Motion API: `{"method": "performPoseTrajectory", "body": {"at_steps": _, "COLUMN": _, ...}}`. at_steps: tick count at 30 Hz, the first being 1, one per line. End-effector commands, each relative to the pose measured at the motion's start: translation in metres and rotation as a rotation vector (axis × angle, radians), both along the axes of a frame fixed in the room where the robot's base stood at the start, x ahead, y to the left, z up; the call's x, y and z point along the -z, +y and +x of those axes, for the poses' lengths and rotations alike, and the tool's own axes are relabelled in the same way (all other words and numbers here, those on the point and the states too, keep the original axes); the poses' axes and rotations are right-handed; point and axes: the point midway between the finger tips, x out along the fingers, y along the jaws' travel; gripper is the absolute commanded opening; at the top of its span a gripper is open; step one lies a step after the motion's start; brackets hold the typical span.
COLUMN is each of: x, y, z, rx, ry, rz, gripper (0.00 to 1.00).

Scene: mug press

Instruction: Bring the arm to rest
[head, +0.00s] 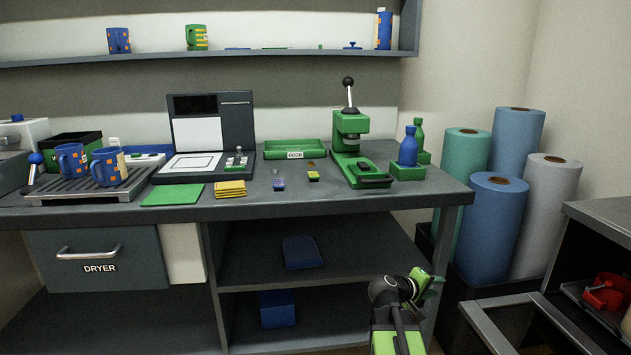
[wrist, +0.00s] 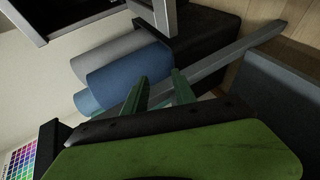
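My arm and gripper (head: 428,283) show at the bottom of the head view, in front of the bench and below the level of its top. In the wrist view the two green fingers of my gripper (wrist: 160,76) stand apart with a gap between them. Nothing is held between them. The wrist view is turned on its side and shows blue and grey rolls beyond the fingertips.
The bench top (head: 330,203) carries a green press (head: 350,130), a green tray (head: 296,150) and blue mugs (head: 108,166) on a rack. Rolls (head: 490,225) stand right of the bench. An open drawer frame (head: 515,315) juts out at lower right.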

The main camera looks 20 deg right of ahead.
Motion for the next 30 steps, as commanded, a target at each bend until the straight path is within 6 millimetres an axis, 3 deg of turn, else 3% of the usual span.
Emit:
{"method": "performPoseTrajectory", "body": {"at_steps": 1, "x": 0.004, "y": 0.044, "z": 0.017, "rx": -0.037, "ry": -0.014, "rz": 0.072, "gripper": 0.32}}
{"method": "performPoseTrajectory", "body": {"at_steps": 6, "x": 0.045, "y": 0.184, "z": 0.040, "rx": -0.092, "ry": -0.022, "rz": 0.379, "gripper": 0.32}}
{"method": "performPoseTrajectory", "body": {"at_steps": 9, "x": 0.068, "y": 0.254, "z": 0.034, "rx": -0.094, "ry": 0.008, "rz": 0.557, "gripper": 0.32}}
{"method": "performPoseTrajectory", "body": {"at_steps": 15, "x": 0.101, "y": 0.357, "z": -0.001, "rx": -0.036, "ry": 0.103, "rz": 0.879, "gripper": 0.32}}
{"method": "performPoseTrajectory", "body": {"at_steps": 20, "x": 0.114, "y": 0.418, "z": -0.046, "rx": 0.090, "ry": 0.225, "rz": 1.158, "gripper": 0.32}}
{"method": "performPoseTrajectory", "body": {"at_steps": 22, "x": 0.081, "y": 0.417, "z": -0.048, "rx": 0.110, "ry": 0.230, "rz": 1.154, "gripper": 0.32}}
{"method": "performPoseTrajectory", "body": {"at_steps": 30, "x": -0.007, "y": 0.416, "z": -0.047, "rx": 0.106, "ry": 0.228, "rz": 1.151, "gripper": 0.32}}
